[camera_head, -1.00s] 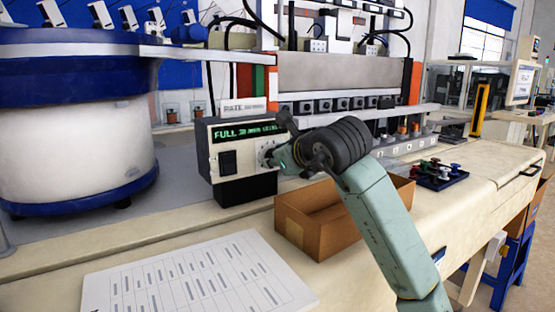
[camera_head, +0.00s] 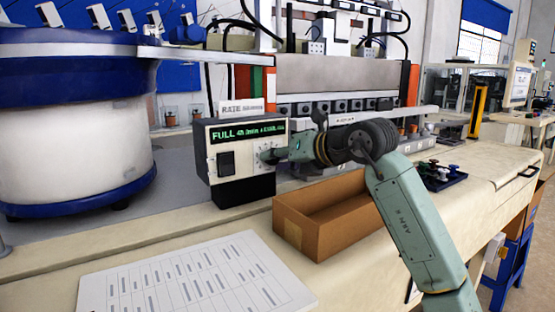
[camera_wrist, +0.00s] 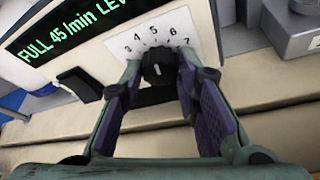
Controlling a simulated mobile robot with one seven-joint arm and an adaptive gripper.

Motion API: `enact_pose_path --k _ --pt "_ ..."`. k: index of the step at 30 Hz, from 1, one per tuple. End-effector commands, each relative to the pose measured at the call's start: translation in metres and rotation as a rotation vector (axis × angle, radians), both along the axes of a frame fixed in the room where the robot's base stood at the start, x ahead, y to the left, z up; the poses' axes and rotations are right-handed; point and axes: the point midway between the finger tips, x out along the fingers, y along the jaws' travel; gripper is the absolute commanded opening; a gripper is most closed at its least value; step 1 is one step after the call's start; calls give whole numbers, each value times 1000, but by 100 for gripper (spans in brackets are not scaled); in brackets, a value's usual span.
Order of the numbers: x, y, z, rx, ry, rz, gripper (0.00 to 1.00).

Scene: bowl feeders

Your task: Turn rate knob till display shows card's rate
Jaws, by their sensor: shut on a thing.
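The control box (camera_head: 213,140) stands on the bench with a lit green display (camera_head: 248,132). In the wrist view the display (camera_wrist: 60,30) reads "FULL 45 /min LEV", cut off at the frame edge. The black rate knob (camera_wrist: 158,68) sits on a white dial plate (camera_wrist: 118,45) with numbers around it. My gripper (camera_wrist: 161,76) is shut on the knob, one finger on each side. In the head view my gripper (camera_head: 277,154) reaches the box front from the right and hides the knob. A card (camera_head: 242,107) headed "RATE" stands above the box; its smaller text is unreadable.
A black switch (camera_head: 226,163) is left of the dial. An open cardboard box (camera_head: 318,238) stands below my arm. A printed sheet (camera_head: 195,280) lies in front. The large white and blue bowl feeder (camera_head: 75,150) fills the left. Colored knobs sit on a black tray (camera_head: 440,180) at right.

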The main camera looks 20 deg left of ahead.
Motion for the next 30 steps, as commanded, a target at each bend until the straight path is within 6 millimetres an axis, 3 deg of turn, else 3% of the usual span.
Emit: enact_pose_path --k 19,20,30 --pt "0 0 0 34 42 0 1" --pt "0 0 0 34 42 0 30" --pt "0 0 0 34 42 0 49"
